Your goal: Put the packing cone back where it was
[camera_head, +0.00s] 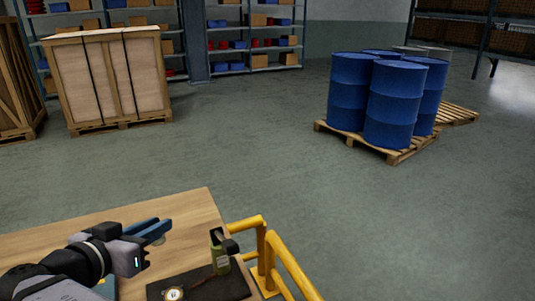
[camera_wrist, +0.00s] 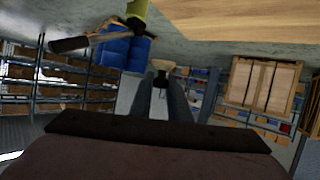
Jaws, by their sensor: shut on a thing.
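My gripper (camera_head: 158,232) is above the wooden table (camera_head: 150,212) in the head view, its blue fingers pointing right. In the wrist view my gripper (camera_wrist: 162,85) is shut on a small piece with a pale, flared top and a dark lower part, which I take to be the packing cone (camera_wrist: 163,65). It is held at the fingertips, clear of the table. In the head view the cone is too small to make out clearly. Its former place cannot be told from these frames.
A dark mat (camera_head: 236,287) lies at the table's right end. A yellow railing (camera_head: 285,262) stands just right. Blue drums (camera_head: 393,105) and a crate (camera_head: 112,80) are far off.

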